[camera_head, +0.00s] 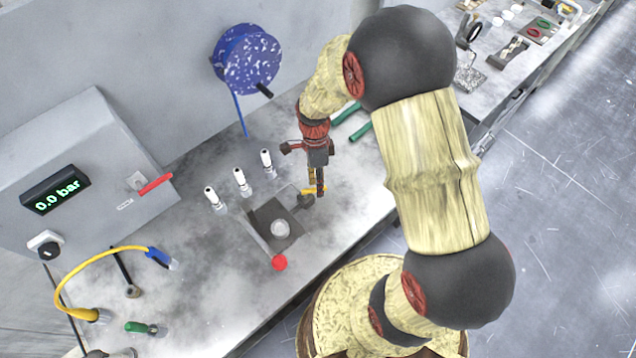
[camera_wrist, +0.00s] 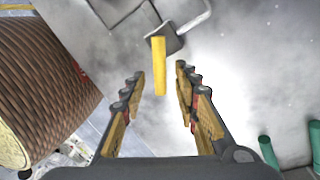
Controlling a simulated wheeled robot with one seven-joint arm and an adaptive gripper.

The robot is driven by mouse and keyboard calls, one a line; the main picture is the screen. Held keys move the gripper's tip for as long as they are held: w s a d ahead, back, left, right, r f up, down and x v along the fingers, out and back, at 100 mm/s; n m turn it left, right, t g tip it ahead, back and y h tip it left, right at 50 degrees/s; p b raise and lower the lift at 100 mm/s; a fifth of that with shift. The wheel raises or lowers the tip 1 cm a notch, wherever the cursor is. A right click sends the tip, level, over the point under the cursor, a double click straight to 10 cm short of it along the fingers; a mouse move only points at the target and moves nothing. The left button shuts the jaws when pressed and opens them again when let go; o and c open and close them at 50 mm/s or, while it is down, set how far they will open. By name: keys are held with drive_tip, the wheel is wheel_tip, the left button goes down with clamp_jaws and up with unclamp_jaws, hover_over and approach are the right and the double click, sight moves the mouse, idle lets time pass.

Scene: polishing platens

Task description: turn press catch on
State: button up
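A small press with a dark square plate (camera_head: 268,212) stands on the bench. It has a pale round piece (camera_head: 280,228) on it and a lever ending in a red ball (camera_head: 280,262). A yellow bar (camera_wrist: 159,66), apparently the press catch, sticks out from a grey block at the press. In the head view the bar shows partly behind my fingers (camera_head: 306,188). My gripper (camera_head: 317,190) points down at the press's right side. In the wrist view my gripper (camera_wrist: 157,80) is open, with the bar lying between the fingertips and a gap on each side.
A grey box with a "0.0 bar" display (camera_head: 55,191) and a red lever (camera_head: 155,184) stands at left. Green rods (camera_head: 360,131) lie right of my gripper. A yellow hose (camera_head: 88,267) and green-handled tool (camera_head: 145,328) lie front left.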

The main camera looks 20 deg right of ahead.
drive_tip(key=shift+f, duration=0.1)
drive_tip(key=shift+c, duration=1.1)
clamp_jaws()
